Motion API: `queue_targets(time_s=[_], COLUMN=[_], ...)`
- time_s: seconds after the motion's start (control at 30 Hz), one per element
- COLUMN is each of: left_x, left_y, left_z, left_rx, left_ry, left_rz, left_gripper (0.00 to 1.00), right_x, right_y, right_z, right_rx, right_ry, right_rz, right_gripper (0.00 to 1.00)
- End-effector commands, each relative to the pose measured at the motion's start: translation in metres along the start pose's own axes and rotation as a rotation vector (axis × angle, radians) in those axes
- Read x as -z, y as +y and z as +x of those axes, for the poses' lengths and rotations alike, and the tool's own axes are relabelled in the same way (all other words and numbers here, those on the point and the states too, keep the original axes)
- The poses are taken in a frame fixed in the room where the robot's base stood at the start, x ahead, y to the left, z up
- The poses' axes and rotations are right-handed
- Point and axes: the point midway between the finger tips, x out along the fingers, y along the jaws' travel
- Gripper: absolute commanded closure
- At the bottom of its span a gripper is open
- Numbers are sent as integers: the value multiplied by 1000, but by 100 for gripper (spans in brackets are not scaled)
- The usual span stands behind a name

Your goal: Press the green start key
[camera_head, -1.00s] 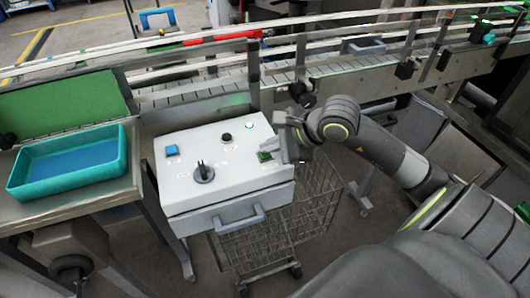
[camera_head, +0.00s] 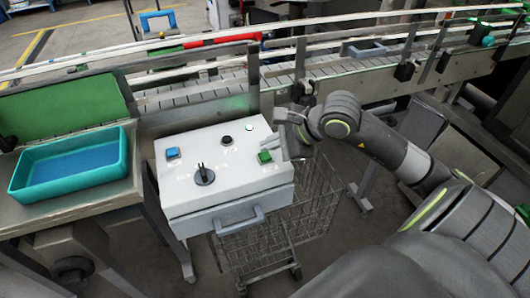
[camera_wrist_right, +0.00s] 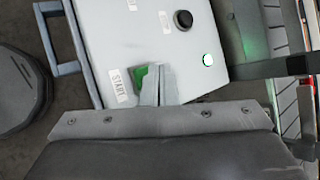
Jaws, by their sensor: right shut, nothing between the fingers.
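The green start key (camera_head: 264,157) is on the right part of the white control box's sloping top (camera_head: 200,205). In the right wrist view the green key (camera_wrist_right: 141,78) is partly hidden behind my fingers, beside a label reading START (camera_wrist_right: 119,84). My right gripper (camera_head: 284,157) is shut and empty, with its fingertips just right of the key in the head view. In the right wrist view the shut fingers (camera_wrist_right: 158,84) overlap the key's edge. I cannot tell whether they touch it. My left gripper is not in view.
The box also carries a blue key (camera_head: 172,153), a black rotary switch (camera_head: 204,176), a black button (camera_head: 226,140) and a white button (camera_head: 248,127). A wire cart (camera_head: 310,205) stands below. A conveyor (camera_head: 180,97) runs behind. A teal tray (camera_head: 70,165) is at left.

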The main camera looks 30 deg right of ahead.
Motion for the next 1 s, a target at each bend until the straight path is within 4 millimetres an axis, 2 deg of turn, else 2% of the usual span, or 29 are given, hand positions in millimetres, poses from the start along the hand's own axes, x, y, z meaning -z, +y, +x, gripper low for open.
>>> queue_targets(time_s=[0.33,0.8,1.0], left_x=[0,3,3], left_y=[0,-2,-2], left_z=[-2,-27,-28], left_rx=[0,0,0], left_ry=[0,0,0], left_rz=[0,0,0], left_gripper=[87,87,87], right_x=[-2,-24,-26], right_y=[-2,-24,-26], right_z=[-2,-33,-35], right_rx=[1,2,1], right_ry=[0,0,0], right_rz=[-1,-1,0], right_gripper=[100,100,100])
